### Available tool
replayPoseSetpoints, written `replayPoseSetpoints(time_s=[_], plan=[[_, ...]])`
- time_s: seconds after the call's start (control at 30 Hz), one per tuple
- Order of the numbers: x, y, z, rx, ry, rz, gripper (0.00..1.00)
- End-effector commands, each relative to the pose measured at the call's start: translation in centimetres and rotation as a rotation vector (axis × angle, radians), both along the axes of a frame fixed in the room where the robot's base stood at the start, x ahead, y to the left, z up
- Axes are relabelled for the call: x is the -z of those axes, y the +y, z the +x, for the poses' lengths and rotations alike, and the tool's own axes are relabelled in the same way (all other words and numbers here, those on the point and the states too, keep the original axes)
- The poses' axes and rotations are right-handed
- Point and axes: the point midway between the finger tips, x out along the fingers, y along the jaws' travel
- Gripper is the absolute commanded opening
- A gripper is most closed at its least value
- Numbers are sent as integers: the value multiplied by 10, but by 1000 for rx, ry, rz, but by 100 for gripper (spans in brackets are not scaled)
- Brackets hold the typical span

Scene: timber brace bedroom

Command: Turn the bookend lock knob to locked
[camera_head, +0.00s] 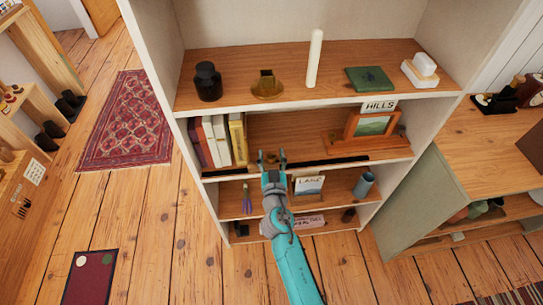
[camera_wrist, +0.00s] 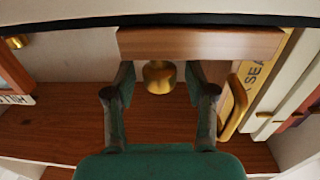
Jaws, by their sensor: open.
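The brass knob (camera_wrist: 159,76) shows in the wrist view, on the underside of a wooden block (camera_wrist: 205,42) as pictured. My gripper (camera_wrist: 160,78) is open, with one finger on each side of the knob. Gaps show between the knob and the fingers, so it is not gripped. A brass loop (camera_wrist: 236,108), perhaps part of the bookend, stands beside the yellow book (camera_wrist: 262,82). In the head view my gripper (camera_head: 272,157) is at the front of the middle shelf, right of the yellow book (camera_head: 237,138), and largely hides the knob. I see no lock marking.
Several books (camera_head: 211,141) stand left on the middle shelf (camera_head: 285,128). A framed picture (camera_head: 373,124) with a HILLS sign (camera_head: 379,106) stands right. Shelf boards lie above and below my gripper. The upper shelf holds a black jar (camera_head: 207,82) and a white candle (camera_head: 314,58).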

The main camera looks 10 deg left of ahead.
Motion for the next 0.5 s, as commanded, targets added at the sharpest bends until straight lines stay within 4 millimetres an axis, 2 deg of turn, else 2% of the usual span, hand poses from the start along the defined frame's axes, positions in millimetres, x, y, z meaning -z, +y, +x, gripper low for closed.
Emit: replayPoseSetpoints(time_s=[0.17,0.4,0.5], plan=[[0,0,0,0,0,0,55],[0,0,0,0,0,0,0],[0,0,0,0,0,0,0]])
